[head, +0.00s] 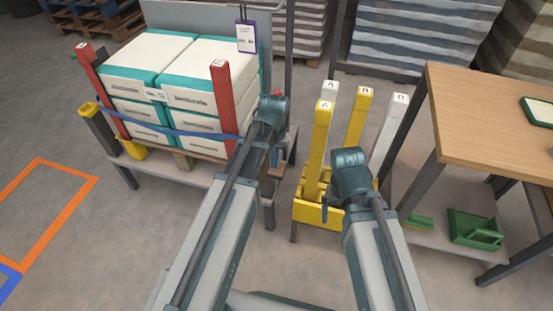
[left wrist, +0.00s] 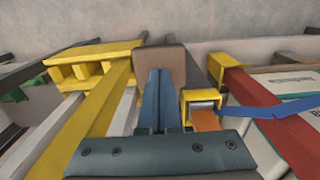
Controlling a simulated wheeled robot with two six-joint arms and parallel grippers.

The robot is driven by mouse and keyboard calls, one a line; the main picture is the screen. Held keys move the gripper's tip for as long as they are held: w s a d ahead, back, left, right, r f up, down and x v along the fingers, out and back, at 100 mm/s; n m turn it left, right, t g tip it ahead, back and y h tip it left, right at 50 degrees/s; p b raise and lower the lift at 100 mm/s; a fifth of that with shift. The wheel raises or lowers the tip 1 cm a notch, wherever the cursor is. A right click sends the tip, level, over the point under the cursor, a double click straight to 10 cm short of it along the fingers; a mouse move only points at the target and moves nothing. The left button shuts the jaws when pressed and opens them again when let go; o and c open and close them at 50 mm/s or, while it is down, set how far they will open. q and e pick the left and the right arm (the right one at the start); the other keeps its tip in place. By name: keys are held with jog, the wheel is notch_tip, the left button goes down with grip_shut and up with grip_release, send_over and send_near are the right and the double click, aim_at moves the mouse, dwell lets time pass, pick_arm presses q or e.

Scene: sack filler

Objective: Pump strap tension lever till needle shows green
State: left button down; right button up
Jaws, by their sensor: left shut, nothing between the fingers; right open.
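A blue strap (head: 180,132) runs round the stacked white and teal sacks (head: 190,85) on a pallet; it also shows in the left wrist view (left wrist: 265,110). There it leads to a yellow tensioner housing (left wrist: 200,96) with an orange part (left wrist: 206,120), seemingly the lever. My left gripper (left wrist: 160,75) is shut and empty, beside the housing on its left, apparently apart from it. In the head view, my left gripper (head: 277,157) is mostly hidden behind its wrist. My right gripper (head: 325,210) is open and partly hidden, by the yellow post rack. No needle or green zone is readable.
Red posts (head: 221,100) stand at the pallet's corners. A yellow rack (head: 305,211) with yellow and white posts stands between my arms. A wooden table (head: 490,115) is at the right, with a green tray (head: 475,228) on its lower shelf. Open floor lies at left.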

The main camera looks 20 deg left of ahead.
pick_arm(q)
notch_tip(320, 180, down, 6)
jog(key=b, duration=0.5)
jog(key=shift+w+f+b, duration=0.1)
jog(key=shift+f+b, duration=0.15)
jog(key=shift+b, duration=0.05)
notch_tip(320, 180, up, 10)
jog(key=p, duration=0.9)
jog(key=shift+f, duration=0.25)
jog(key=shift+r+p, duration=0.1)
jog(key=shift+p, duration=0.25)
dwell(1.4)
dwell(0.6)
